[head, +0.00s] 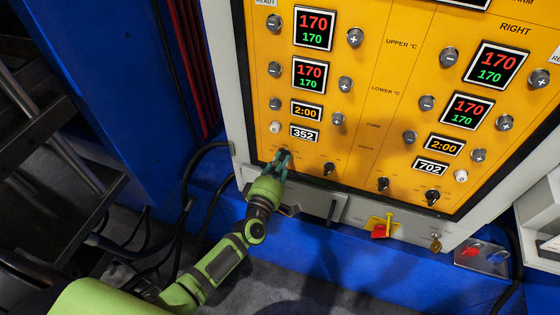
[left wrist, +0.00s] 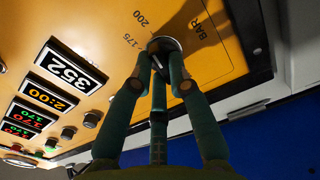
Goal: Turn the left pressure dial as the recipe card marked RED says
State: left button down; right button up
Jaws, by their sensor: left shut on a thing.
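The left pressure dial (left wrist: 164,43) is a round dark knob on the yellow panel, low on its left half. In the left wrist view the printed marks 175 and 200 and the word BAR stand around it. My left gripper (head: 281,161) is shut on this dial, and its fingers also close around it in the left wrist view (left wrist: 161,55). The fingers hide much of the dial, so I cannot tell where its pointer stands. My right gripper is not in view. No card marked RED can be made out.
The yellow panel (head: 375,75) has several displays and plus and minus knobs. Its left counter (head: 304,134) reads 352, the right one (head: 431,168) 702. More black knobs (head: 329,169) sit right of the held dial. A red switch on a yellow plate (head: 379,231) is below.

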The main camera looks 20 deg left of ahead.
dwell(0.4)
pick_arm(q)
jog(key=c, duration=1.2)
grip_release()
jog(key=shift+s, duration=0.1)
jog(key=s, duration=1.2)
jog(key=shift+a, duration=0.25)
jog(key=shift+w, duration=0.1)
